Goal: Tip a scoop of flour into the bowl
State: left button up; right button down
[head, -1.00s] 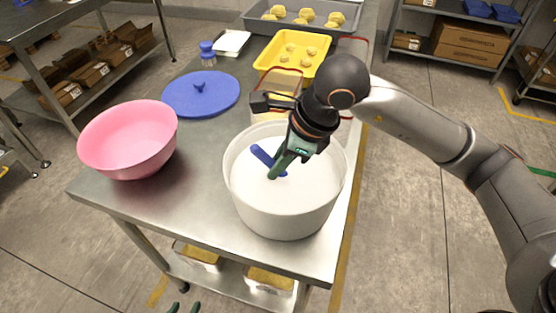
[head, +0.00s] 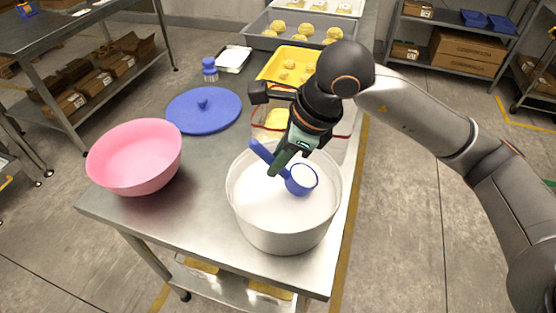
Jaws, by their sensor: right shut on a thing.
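My right gripper (head: 283,161) reaches down over the white tub (head: 284,232) from the right. It is shut on the handle of a blue scoop (head: 292,187). The scoop's cup is filled with white flour and looks upright, over the flour (head: 265,205) in the tub. I cannot tell exactly how high it is above the flour. A pink bowl (head: 135,158) stands to the left on the steel table, and its visible inside looks empty. My left gripper is not in view.
A blue lid (head: 204,108) lies behind the bowl and tub on the table (head: 202,205). Behind are a blue-capped shaker (head: 210,70), a white tray (head: 234,58), a yellow tray (head: 271,68) and a grey tray (head: 258,42) with dough pieces. The tabletop between bowl and tub is clear.

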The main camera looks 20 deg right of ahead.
jog(key=shift+r+p, duration=0.35)
jog(key=shift+r, duration=0.4)
jog(key=shift+r+p, duration=1.3)
jog(key=shift+r, duration=1)
